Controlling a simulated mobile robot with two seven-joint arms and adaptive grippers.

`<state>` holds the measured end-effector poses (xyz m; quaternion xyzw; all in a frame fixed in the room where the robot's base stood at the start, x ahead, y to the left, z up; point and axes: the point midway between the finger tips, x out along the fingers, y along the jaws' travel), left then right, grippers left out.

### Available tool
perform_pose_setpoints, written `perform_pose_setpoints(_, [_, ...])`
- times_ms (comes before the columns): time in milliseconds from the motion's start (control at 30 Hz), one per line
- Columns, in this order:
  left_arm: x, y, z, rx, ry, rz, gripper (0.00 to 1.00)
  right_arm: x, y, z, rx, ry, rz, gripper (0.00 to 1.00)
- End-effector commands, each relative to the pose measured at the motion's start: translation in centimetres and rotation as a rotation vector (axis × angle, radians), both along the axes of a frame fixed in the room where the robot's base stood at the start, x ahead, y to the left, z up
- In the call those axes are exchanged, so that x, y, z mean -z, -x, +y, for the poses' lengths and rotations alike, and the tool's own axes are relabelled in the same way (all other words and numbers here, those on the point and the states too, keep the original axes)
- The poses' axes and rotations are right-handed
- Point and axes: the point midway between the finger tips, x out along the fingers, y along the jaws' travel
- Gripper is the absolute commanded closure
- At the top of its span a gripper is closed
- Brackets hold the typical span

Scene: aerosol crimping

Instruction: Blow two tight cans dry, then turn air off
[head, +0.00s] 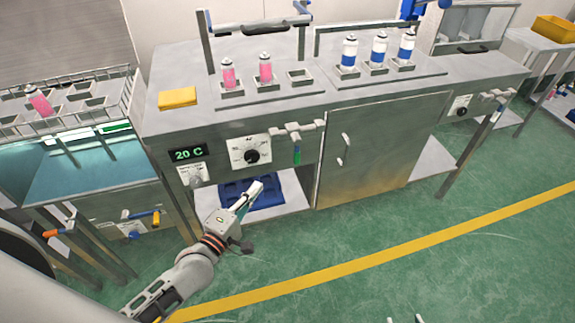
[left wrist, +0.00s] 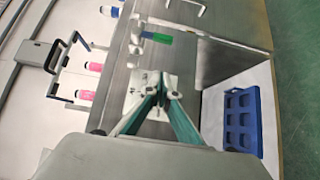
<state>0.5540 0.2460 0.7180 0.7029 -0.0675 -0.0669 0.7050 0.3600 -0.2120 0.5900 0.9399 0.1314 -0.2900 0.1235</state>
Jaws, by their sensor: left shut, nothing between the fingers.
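Two pink cans (head: 228,76) (head: 265,69) stand upright in square holders on the bench plate; the third holder (head: 300,77) beside them is empty. A black dial (head: 252,156) sits on a white panel on the bench front. A green-handled valve (head: 297,156) is right of it, its handle hanging down; it also shows in the left wrist view (left wrist: 158,38). My left gripper (head: 257,187) is shut and empty, in front of the bench below the dial. In the left wrist view its fingers hide part of the white panel (left wrist: 140,92). My right gripper (head: 404,320) shows only two separated fingertips at the bottom edge.
Three blue-and-white cans (head: 379,50) stand in holders farther right. A pink can (head: 38,101) leans in the wire basket over the water bath at left. A yellow cloth (head: 178,98) lies on the bench. A blue tray (head: 262,198) sits on the lower shelf. The green floor in front is clear.

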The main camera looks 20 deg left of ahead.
Motion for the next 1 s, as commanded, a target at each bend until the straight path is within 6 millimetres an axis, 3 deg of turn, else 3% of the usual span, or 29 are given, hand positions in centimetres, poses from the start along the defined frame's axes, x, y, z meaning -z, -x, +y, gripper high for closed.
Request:
perform_pose_setpoints(267, [0.0, -1.2, -0.2, 0.0, -0.002, 0.0, 1.0, 0.3, 0.3, 0.1, 0.0, -0.001, 0.007, 0.6])
perform_pose_setpoints(733, [0.2, -9.8, -1.9, 0.0, -0.002, 0.001, 1.0, 1.6, 0.8, -0.1, -0.002, 0.008, 0.022, 0.6])
perform_pose_setpoints(1000, [0.1, -11.7, -4.7, 0.0, -0.002, 0.001, 1.0, 1.3, 0.4, -0.2, -0.001, 0.012, 0.013, 0.6])
